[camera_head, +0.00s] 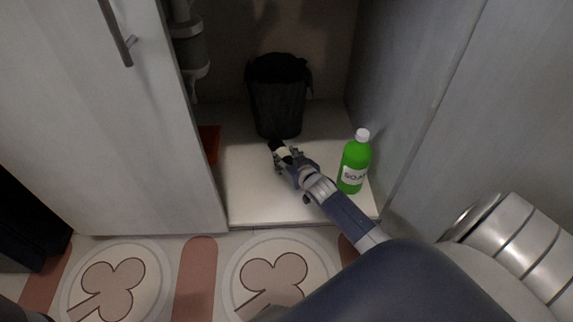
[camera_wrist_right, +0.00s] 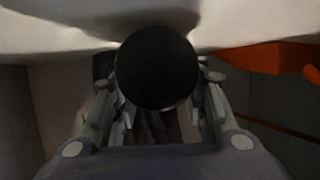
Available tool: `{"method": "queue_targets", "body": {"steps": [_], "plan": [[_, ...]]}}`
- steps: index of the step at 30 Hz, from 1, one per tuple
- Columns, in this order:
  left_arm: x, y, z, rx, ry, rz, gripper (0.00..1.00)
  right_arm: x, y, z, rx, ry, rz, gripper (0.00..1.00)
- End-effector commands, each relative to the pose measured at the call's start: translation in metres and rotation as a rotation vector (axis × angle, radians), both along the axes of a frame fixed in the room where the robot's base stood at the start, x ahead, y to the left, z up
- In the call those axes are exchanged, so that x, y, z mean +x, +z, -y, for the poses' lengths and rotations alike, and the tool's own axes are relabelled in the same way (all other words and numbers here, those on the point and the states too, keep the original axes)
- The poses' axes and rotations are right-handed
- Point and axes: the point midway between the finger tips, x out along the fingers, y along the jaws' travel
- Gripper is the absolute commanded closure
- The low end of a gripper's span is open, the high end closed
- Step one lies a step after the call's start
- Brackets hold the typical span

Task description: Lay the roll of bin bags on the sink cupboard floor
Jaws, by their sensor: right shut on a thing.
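My right gripper (camera_head: 286,161) reaches into the open sink cupboard and is shut on the roll of bin bags (camera_head: 279,148). The roll is small and dark with a pale band, and much of it is hidden by the fingers. In the right wrist view, the roll's round black end (camera_wrist_right: 157,68) sits between the two fingers. The pale cupboard floor (camera_head: 252,203) lies under the gripper. I cannot tell whether the roll touches it. My left gripper is not in view.
A black bin (camera_head: 278,100) stands behind the gripper. A green soap bottle (camera_head: 354,165) stands upright to the right, close to my arm. An orange-red thing (camera_head: 209,143) is at the left wall. The front left of the cupboard floor is clear.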

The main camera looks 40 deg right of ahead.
Motion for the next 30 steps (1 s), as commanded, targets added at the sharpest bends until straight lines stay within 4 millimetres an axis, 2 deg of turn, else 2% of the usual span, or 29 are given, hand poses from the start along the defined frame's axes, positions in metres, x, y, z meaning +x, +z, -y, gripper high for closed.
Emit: {"method": "queue_targets", "body": {"steps": [1, 3, 17, 18, 20, 30], "plan": [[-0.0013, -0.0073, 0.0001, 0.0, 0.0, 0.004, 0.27, 0.0005, -0.0075, 0.0001, -0.001, 0.0, 0.002, 0.89], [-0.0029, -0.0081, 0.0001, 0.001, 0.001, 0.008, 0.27, 0.0005, -0.0094, 0.0, 0.0, 0.001, 0.003, 0.89], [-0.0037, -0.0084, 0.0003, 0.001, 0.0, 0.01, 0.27, 0.0004, -0.0128, -0.0001, 0.001, 0.0, 0.002, 0.89], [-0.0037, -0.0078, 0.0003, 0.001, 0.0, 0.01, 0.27, 0.0, -0.0126, -0.0001, 0.0, 0.0, 0.001, 0.51], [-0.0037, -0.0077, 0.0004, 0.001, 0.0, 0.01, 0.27, 0.0, -0.0126, -0.0001, 0.0, 0.0, 0.001, 0.4], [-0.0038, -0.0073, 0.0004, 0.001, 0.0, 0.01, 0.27, 0.0, -0.0113, -0.0001, 0.0, 0.0, 0.001, 0.4]]}}
